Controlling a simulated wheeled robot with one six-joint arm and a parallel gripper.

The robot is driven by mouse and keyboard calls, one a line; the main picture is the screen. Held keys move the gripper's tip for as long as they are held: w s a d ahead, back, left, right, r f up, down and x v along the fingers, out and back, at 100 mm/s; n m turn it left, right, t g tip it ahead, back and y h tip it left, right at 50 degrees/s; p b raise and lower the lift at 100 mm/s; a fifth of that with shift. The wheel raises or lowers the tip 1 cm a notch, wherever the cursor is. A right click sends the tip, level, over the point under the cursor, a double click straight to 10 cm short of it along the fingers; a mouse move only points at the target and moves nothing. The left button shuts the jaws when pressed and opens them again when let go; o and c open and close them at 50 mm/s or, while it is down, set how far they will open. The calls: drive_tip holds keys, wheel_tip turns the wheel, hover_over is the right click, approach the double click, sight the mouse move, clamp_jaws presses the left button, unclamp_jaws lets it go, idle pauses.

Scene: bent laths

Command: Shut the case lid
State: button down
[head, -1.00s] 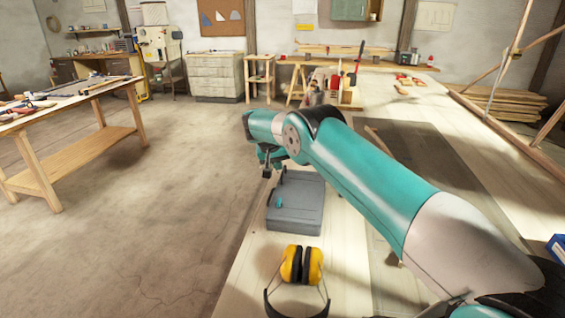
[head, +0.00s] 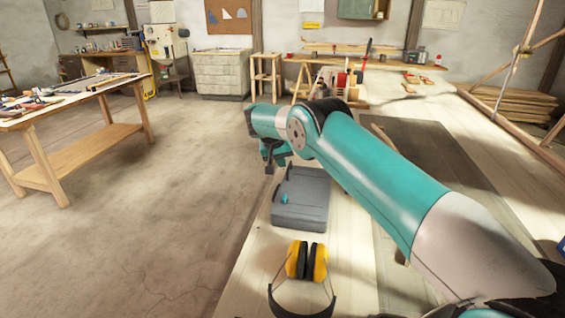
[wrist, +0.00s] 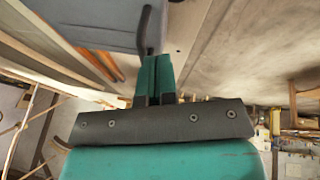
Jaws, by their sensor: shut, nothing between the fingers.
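The grey case (head: 301,205) lies on the pale board surface, just beyond the ear defenders, with a small teal part on its near left. Its upper face looks low and nearly flat, but I cannot tell whether the lid is fully down. In the wrist view the grey-blue case (wrist: 85,18) fills the upper left, with a dark bar-like handle (wrist: 147,28) at its edge. My gripper (head: 269,168) is shut and empty, pointing down at the far left edge of the case. In the wrist view its teal fingers (wrist: 153,60) overlap the handle's end; contact is unclear.
Yellow-and-black ear defenders (head: 306,262) lie on the board in front of the case. A wooden workbench with tools (head: 75,97) stands at the left across open floor. Red-and-grey equipment (head: 335,83) stands beyond my arm. The floor left of the case is clear.

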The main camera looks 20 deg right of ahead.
drive_tip(key=v, duration=1.7)
drive_tip(key=shift+d, duration=0.25)
